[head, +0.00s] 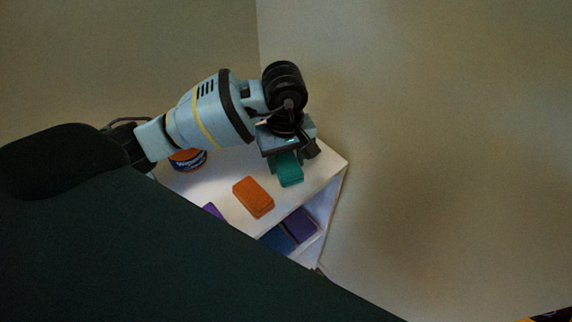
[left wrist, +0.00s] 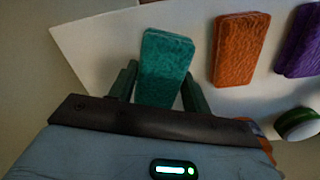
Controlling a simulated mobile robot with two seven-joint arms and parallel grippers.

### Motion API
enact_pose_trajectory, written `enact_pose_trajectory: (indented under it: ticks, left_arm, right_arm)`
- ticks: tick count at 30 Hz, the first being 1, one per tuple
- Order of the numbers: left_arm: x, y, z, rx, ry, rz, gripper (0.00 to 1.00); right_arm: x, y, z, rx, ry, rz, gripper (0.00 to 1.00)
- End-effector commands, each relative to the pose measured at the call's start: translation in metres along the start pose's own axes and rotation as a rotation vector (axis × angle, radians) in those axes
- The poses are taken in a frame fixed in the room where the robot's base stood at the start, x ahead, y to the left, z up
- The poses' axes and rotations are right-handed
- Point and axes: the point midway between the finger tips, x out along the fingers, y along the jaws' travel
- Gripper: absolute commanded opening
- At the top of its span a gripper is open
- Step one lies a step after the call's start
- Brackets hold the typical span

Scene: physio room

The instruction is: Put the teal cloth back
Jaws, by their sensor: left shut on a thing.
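The teal cloth (head: 290,171) is a folded block at the white shelf's top, near its far right corner. My left gripper (head: 287,157) is over it and shut on it. In the left wrist view the teal cloth (left wrist: 164,68) sits between the two dark fingers (left wrist: 160,88). I cannot tell whether the cloth rests on the surface or is just above it. My right gripper is not in view.
An orange folded cloth (head: 253,197) lies beside the teal one on the white shelf unit (head: 226,170). A purple cloth (head: 213,210) and a labelled tin (head: 190,160) are further left. Purple and blue cloths (head: 299,225) lie on a lower shelf. Walls stand close behind.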

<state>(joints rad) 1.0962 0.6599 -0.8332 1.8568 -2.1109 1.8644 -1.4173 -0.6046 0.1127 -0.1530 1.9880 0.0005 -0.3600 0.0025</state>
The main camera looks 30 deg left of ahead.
Motion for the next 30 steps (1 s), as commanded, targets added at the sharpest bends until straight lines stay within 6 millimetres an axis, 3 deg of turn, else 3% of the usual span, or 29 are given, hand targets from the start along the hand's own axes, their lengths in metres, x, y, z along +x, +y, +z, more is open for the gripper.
enact_pose_trajectory:
  ticks: [5,16,17,21,30]
  left_arm:
    - [0.021,0.0,0.001,0.0,0.0,0.002,0.27]
    - [0.026,-0.001,0.0,0.001,0.0,0.0,0.27]
    - [0.027,-0.001,0.001,0.001,0.0,0.0,0.5]
    - [0.026,-0.001,0.001,0.0,0.0,0.001,0.68]
    - [0.025,0.0,0.001,0.0,0.0,0.001,0.7]
  right_arm:
    - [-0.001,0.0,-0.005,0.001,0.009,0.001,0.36]
    - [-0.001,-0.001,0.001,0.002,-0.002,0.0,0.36]
    - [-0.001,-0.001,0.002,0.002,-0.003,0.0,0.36]
    - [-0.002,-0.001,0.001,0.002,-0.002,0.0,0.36]
    - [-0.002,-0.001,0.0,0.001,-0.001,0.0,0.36]
